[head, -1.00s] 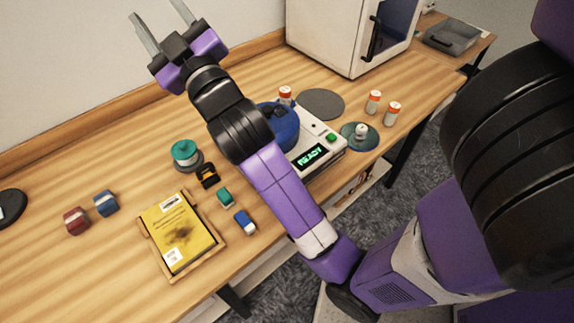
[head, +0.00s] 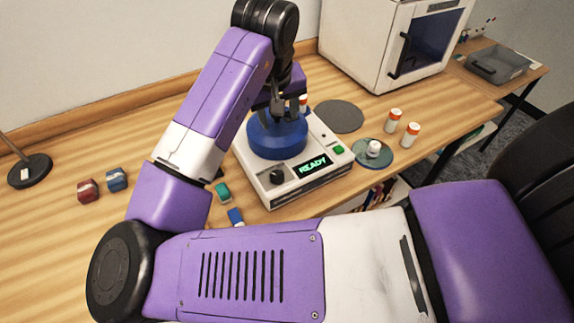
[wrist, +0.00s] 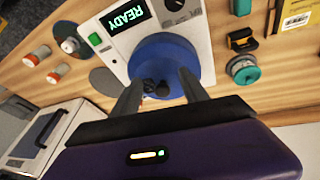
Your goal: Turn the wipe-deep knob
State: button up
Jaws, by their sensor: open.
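The white machine (head: 245,160) stands on the table with a green READY display (head: 314,166), a green button (head: 339,150) and a black knob (head: 277,177) on its front panel. The knob is cut off at the top edge of the wrist view (wrist: 174,4). A blue round drum (head: 277,142) sits on the machine's top, with a dark part at its middle (wrist: 160,87). My gripper (wrist: 158,88) is open, its two fingers pointing down over the blue drum. In the head view the fingers are partly hidden by my arm, and I cannot tell whether they touch the drum.
A white cabinet (head: 372,50) is behind. Small coloured blocks (head: 117,179) lie left. My arm hides the left-front table.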

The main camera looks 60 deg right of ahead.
aim_at(277, 174)
jog(key=s+a+y, duration=0.1)
jog(key=a, duration=0.1)
jog(key=s+a+f+n+g+y, duration=0.1)
jog(key=a, duration=0.2)
jog(key=s+a+f+y, duration=0.1)
jog(key=a, duration=0.1)
jog(key=shift+a+f+n+y, duration=0.15)
jog(key=shift+f+n+y, duration=0.05)
jog(key=shift+n+y, duration=0.2)
jog(key=shift+f+b, duration=0.6)
jog(key=shift+f, duration=3.25)
grip_shut()
